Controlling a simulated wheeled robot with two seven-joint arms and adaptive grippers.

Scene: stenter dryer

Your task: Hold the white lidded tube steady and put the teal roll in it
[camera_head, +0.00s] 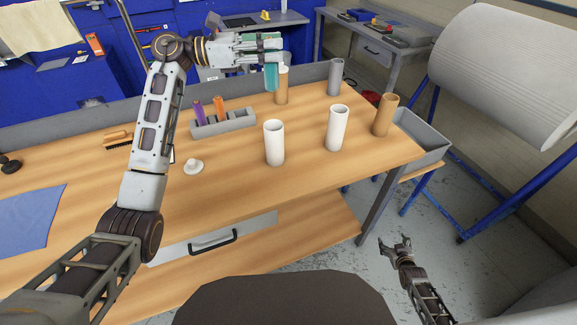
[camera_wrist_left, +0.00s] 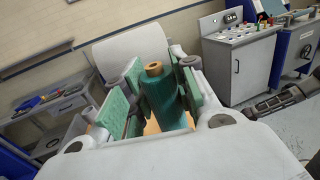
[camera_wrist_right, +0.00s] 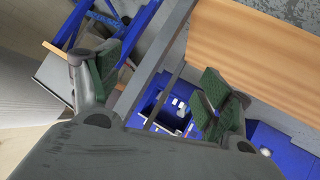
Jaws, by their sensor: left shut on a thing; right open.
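My left gripper (camera_head: 268,55) is shut on the teal roll (camera_head: 271,77) and holds it upright above the back of the table. In the left wrist view the teal roll (camera_wrist_left: 165,103) stands between the green pads, its tan core end showing. Two white tubes stand open on the table: one nearer the left (camera_head: 274,143), one to its right (camera_head: 338,129). A white knobbed lid (camera_head: 193,167) lies left of the first tube; I cannot tell which tube it fits. My right gripper (camera_head: 396,247) is open and empty, low beyond the table's front right edge; its pads (camera_wrist_right: 160,85) are apart.
A tan tube (camera_head: 282,88) stands just behind the teal roll. A grey tube (camera_head: 335,78) and another tan tube (camera_head: 384,116) stand further right. A grey rack (camera_head: 225,124) holds purple and orange rolls. A brush (camera_head: 118,138) and blue cloth (camera_head: 28,215) lie left.

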